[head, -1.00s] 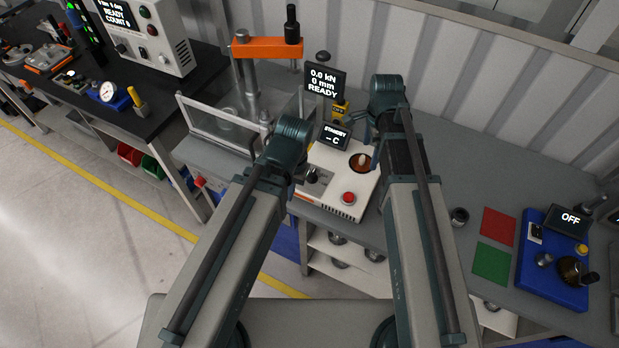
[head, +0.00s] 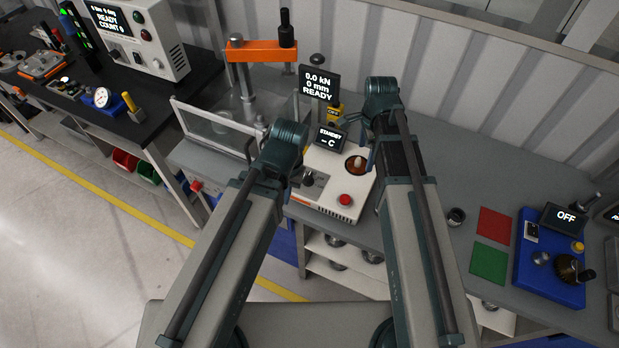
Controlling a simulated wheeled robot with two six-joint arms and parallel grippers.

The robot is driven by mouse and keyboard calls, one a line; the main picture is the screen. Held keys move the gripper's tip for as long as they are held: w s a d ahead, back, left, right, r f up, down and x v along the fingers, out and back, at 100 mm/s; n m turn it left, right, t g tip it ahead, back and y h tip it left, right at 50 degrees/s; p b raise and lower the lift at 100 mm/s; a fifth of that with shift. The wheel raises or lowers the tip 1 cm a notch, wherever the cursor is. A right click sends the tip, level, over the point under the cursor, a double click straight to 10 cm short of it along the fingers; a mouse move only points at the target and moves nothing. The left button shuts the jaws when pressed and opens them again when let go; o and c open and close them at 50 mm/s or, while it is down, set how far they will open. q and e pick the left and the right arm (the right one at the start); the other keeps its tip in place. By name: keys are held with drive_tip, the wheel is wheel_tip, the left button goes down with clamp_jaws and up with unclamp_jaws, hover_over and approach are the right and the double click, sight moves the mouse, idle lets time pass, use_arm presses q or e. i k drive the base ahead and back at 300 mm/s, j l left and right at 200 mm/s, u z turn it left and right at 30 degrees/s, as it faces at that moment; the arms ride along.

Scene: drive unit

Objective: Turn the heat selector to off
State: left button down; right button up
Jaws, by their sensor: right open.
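The white heater unit (head: 325,208) stands on the grey bench between my two arms. Its small black screen (head: 329,139) reads STANDBY and "-- C". The dark heat selector knob (head: 308,180) is on its top panel, just right of my left wrist. The knob's exact pointing direction is too small to read. My right gripper (head: 357,138) is open and empty, above the back right of the unit near the round brown well (head: 356,164), apart from the knob. My left gripper is mostly hidden behind my left forearm and wrist, and its jaws do not show clearly.
A red button (head: 345,200) is on the unit's front right. A press with an orange beam (head: 262,49) and clear guard (head: 212,130) stands behind left. Its display (head: 319,84) is close behind the unit. Red (head: 494,224) and green (head: 489,264) squares lie right; bench between is mostly clear.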

sight(308, 181)
drive_tip(key=l+u, duration=0.25)
drive_tip(key=u, duration=0.2)
drive_tip(key=l+u, duration=0.4)
drive_tip(key=i+j, duration=0.05)
drive_tip(key=j, duration=0.05)
